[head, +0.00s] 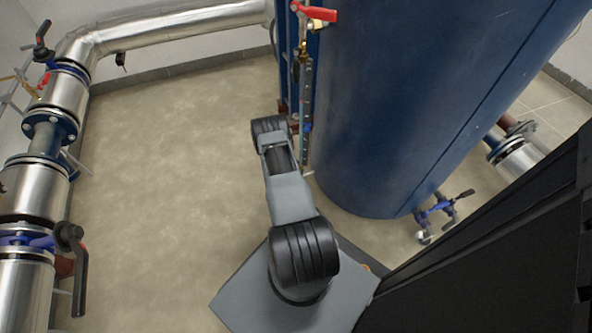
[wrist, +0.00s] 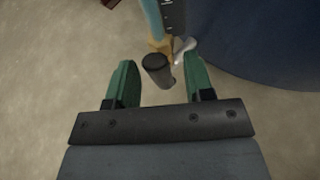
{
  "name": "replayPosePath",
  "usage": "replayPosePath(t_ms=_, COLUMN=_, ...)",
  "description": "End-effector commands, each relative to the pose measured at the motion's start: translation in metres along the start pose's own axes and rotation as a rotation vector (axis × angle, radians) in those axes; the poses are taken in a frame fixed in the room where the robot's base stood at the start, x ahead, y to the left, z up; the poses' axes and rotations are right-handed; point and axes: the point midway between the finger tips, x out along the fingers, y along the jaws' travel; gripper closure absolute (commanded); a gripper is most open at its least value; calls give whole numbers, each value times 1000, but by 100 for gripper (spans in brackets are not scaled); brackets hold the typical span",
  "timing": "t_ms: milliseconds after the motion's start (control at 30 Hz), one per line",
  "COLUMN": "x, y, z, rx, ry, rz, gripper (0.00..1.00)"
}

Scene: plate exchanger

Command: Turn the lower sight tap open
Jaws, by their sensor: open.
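The sight gauge (head: 305,90) is a thin upright tube with a scale on the front of the blue tank; its lower end also shows in the wrist view (wrist: 173,15). The lower sight tap's brass body (wrist: 160,45) is at that lower end, with a pale metal piece (wrist: 184,48) to its right. A dark round cylinder (wrist: 156,64) stands just in front of the brass. My gripper (wrist: 160,72) is open, its green fingers apart on either side of the cylinder. I see no contact. The arm hides the gripper and lower tap in the head view.
The blue tank (head: 410,90) stands close to the right of the gauge. A red-handled upper tap (head: 314,12) sits above it. Silver pipes with dark-handled valves (head: 72,245) run along the left. The floor (head: 165,150) between is clear.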

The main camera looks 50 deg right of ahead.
Motion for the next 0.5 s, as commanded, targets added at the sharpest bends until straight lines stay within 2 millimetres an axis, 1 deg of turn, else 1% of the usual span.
replayPosePath(t_ms=33, x=-10, y=0, z=3, rx=-3, ry=2, rz=2, gripper=52)
replayPosePath(t_ms=300, x=-66, y=1, z=4, rx=-4, ry=2, rz=4, gripper=52)
replayPosePath(t_ms=500, x=-100, y=1, z=3, rx=-3, ry=1, rz=3, gripper=52)
